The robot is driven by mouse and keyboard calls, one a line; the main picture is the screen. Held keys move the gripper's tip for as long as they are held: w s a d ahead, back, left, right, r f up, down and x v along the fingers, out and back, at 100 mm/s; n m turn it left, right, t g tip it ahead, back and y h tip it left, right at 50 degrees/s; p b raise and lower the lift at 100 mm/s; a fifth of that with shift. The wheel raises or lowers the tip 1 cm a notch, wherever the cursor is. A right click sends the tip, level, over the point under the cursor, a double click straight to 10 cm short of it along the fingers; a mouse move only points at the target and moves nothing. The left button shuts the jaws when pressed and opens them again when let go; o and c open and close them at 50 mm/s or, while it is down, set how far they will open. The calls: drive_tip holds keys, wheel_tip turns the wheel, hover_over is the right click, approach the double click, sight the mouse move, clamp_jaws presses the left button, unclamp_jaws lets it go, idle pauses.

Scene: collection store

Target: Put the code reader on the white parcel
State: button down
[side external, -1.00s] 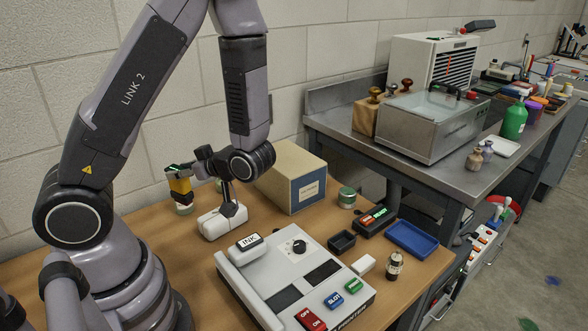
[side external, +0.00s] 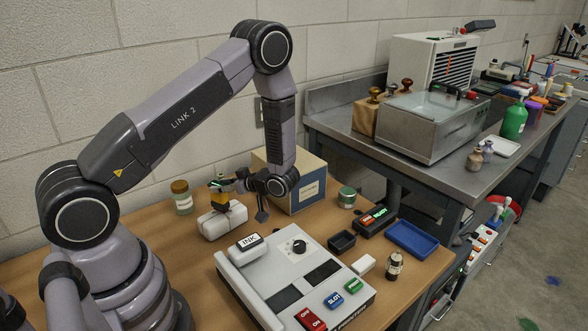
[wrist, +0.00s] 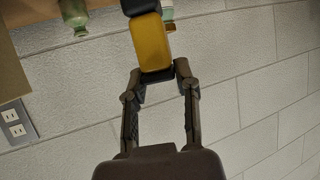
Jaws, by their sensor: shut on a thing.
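My gripper (side external: 226,184) is shut on the yellow and black code reader (side external: 217,199). In the wrist view, my gripper's fingers (wrist: 160,79) close on the near end of the code reader's yellow body (wrist: 155,45). The white parcel (side external: 212,226) lies on the wooden table beside the grey console. In the side view, the code reader hangs upright over the parcel's upper part, its lower end overlapping it. I cannot tell whether the two touch. The parcel is not discernible in the wrist view.
A jar with a brown lid (side external: 182,198) stands left of the parcel. A large box (side external: 304,185) stands close behind my gripper. The grey console (side external: 262,277) with an INK block (side external: 249,241) is in front. Bare table (side external: 140,232) lies at left.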

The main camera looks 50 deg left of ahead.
drive_tip(key=shift+f, duration=0.25)
drive_tip(key=shift+f, duration=0.15)
drive_tip(key=c, duration=0.8)
unclamp_jaws()
